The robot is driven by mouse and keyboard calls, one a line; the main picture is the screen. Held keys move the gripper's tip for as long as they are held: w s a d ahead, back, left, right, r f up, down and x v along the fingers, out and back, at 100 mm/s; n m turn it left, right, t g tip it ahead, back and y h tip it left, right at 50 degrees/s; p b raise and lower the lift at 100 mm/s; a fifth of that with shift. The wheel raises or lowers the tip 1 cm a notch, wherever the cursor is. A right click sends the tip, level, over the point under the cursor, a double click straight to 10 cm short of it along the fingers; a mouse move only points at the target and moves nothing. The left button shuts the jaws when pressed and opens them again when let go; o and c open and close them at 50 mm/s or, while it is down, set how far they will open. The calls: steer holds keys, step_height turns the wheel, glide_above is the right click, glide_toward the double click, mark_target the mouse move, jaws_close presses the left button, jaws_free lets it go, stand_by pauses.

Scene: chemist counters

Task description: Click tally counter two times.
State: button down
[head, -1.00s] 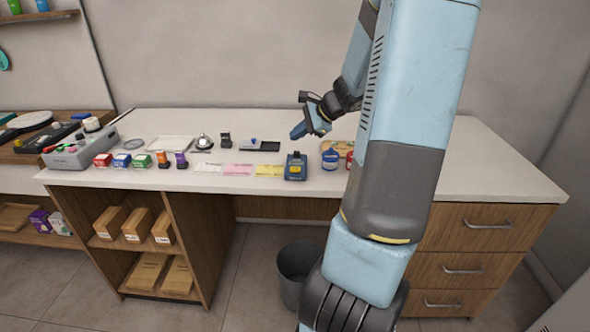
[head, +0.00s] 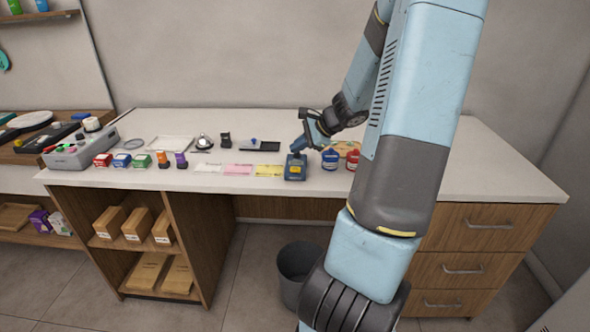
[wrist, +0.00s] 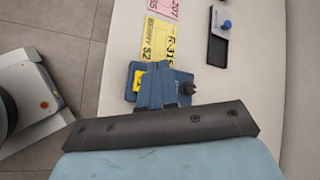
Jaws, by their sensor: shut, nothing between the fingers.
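The tally counter (head: 296,169) is a dark blue block with a yellow face near the front edge of the counter. My gripper (head: 298,149) is shut and empty, pointing down at the counter's top from behind and to the right. The fingertips look very close to the top; I cannot tell whether they touch it. In the wrist view the tally counter (wrist: 138,84) shows partly, with its yellow part left of my gripper (wrist: 162,70). The fingers hide much of its top. A dark knob (wrist: 187,88) shows just right of the fingers.
Blue (head: 330,160) and red (head: 352,160) bottles stand close to the right. Yellow (head: 269,171) and pink (head: 238,170) labels lie to the left. A black tray (head: 262,146) lies behind. The worktop's right part (head: 480,165) is clear.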

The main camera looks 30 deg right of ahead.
mark_target(298, 169)
steer(key=shift+f, duration=2.1)
steer(key=shift+f, duration=0.15)
stand_by(0.4)
steer(key=shift+f, duration=0.2)
steer(key=shift+f, duration=0.4)
stand_by(0.8)
stand_by(0.4)
steer(key=shift+r, duration=0.85)
steer(key=shift+r, duration=2.5)
